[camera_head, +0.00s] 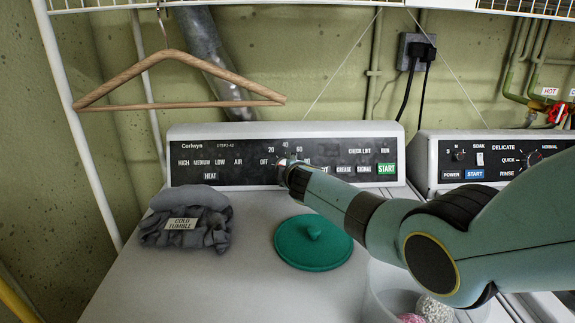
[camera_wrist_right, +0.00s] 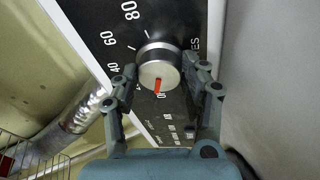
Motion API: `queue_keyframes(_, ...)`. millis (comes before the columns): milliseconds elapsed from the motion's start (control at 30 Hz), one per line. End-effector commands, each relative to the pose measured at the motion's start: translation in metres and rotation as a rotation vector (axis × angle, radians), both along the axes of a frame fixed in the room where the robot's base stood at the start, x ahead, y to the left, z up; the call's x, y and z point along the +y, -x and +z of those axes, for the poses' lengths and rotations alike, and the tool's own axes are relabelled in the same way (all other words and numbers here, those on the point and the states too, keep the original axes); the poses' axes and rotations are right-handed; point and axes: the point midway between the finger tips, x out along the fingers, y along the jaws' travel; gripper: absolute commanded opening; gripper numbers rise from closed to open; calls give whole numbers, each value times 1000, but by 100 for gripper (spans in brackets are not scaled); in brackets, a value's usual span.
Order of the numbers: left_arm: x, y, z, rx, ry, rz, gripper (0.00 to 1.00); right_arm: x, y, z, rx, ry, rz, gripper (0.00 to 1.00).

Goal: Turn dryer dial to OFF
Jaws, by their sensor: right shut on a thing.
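The dryer (camera_head: 170,270) carries a dark control panel (camera_head: 225,165) with a timer dial at its middle. The silver dial (camera_wrist_right: 158,52) has a red pointer mark that points down in the right wrist view, toward my palm. The label at its tip is hidden or too small to read. The numbers 40, 60 and 80 run up its left side. The OFF label (camera_head: 264,162) is left of the dial in the head view. My right gripper (camera_head: 287,170) is shut on the dial, one finger on each side. My left gripper is not in view.
On the dryer top are a folded grey cloth (camera_head: 185,225) with a label and a round green lid (camera_head: 312,243). A clear container (camera_head: 375,305) with pink and white balls stands at the front. A wooden hanger (camera_head: 180,80) hangs above. A washer panel (camera_head: 490,165) is at right.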

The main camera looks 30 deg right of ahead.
Motion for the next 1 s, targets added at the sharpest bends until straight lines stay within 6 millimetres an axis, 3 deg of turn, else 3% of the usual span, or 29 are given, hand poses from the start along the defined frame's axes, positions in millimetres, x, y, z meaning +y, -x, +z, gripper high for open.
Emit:
queue_keyframes(367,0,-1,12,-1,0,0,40,0,1,0,66,130,70,12)
queue_keyframes(867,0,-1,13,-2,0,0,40,0,1,-1,75,148,81,12)
queue_keyframes(900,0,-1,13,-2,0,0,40,0,1,-1,75,148,81,46)
queue_keyframes(1000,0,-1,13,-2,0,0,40,0,1,-1,73,148,81,59)
